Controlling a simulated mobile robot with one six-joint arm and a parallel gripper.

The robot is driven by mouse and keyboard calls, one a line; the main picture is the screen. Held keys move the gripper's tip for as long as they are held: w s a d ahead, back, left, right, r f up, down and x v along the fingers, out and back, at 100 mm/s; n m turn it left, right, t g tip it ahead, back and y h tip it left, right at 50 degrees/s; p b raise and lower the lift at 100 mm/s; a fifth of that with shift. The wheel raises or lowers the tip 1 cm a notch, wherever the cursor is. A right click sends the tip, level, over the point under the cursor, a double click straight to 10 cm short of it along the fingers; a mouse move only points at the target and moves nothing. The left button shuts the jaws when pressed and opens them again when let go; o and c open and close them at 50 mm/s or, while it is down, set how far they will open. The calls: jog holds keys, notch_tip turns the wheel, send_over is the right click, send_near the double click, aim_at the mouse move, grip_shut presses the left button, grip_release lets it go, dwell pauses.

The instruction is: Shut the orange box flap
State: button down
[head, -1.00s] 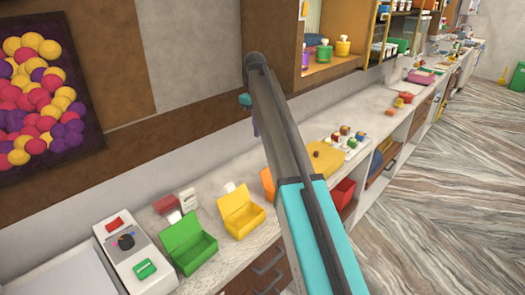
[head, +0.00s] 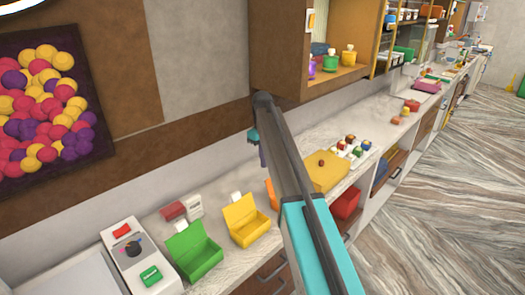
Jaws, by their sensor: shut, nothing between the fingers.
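An orange piece (head: 271,194), which looks like part of the orange box, shows as a sliver on the counter just right of the open yellow box. My arm hides the rest, so I cannot tell how far its flap stands open. My gripper (head: 263,156) shows only in part, as small teal and purple pieces under the far end of my arm. It is shut and empty, above the counter and apart from the orange piece, up and to its left in the picture.
An open yellow box (head: 247,233) and an open green box (head: 203,262) stand to the left, lids raised. A white device (head: 132,262) stands beside them. A yellow board (head: 327,173) lies right of my arm. A wall cabinet (head: 290,60) overhangs the counter.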

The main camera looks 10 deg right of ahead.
jog(key=shift+s+d+r+p, duration=0.35)
jog(key=shift+s+d+p, duration=0.15)
jog(key=shift+s, duration=0.3)
jog(key=shift+s+d+r+p, duration=0.3)
jog(key=shift+s+d+p, duration=0.1)
jog(key=shift+s+d, duration=0.3)
jog(key=shift+a, duration=0.1)
jog(key=shift+s, duration=0.15)
jog(key=shift+s, duration=0.1)
